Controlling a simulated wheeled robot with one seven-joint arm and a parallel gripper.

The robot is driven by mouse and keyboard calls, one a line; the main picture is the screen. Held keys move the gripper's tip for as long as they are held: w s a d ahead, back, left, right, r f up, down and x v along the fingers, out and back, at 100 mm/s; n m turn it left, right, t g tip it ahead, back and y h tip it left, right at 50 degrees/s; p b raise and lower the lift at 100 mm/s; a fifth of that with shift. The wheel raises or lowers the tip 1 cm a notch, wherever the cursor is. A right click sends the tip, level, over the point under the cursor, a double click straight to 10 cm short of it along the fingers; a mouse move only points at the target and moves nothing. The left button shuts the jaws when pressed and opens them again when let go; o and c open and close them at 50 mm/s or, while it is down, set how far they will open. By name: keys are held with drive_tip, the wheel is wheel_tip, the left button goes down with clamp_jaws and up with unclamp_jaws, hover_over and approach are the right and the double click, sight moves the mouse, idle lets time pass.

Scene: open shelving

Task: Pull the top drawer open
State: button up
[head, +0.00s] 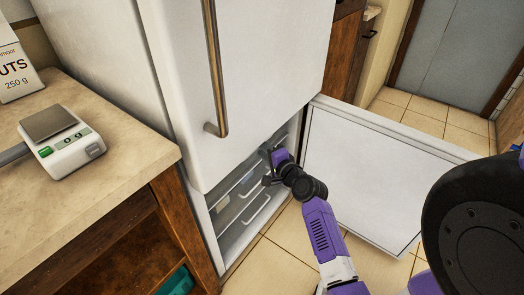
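The lower compartment of the white fridge is open and shows pale, see-through drawers with light bar handles. The top drawer (228,198) sits inside the compartment, and its right part is hidden behind my gripper. Another drawer (234,236) with a similar handle lies below it. My gripper (266,167) is at the upper right of the compartment opening, close to the top drawer's front. Its fingers are dark and small in the view. I cannot tell whether they touch the drawer or are open or shut.
The lower door (365,175) stands swung open to the right of my arm. The closed upper door (260,70) has a long metal handle (215,75). A counter (120,135) with a scale (62,145) stands at left. Tiled floor (270,270) shows in front.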

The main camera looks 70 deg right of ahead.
drive_tip(key=shift+w+d, duration=0.15)
drive_tip(key=shift+w, duration=0.05)
clamp_jaws()
idle(1.4)
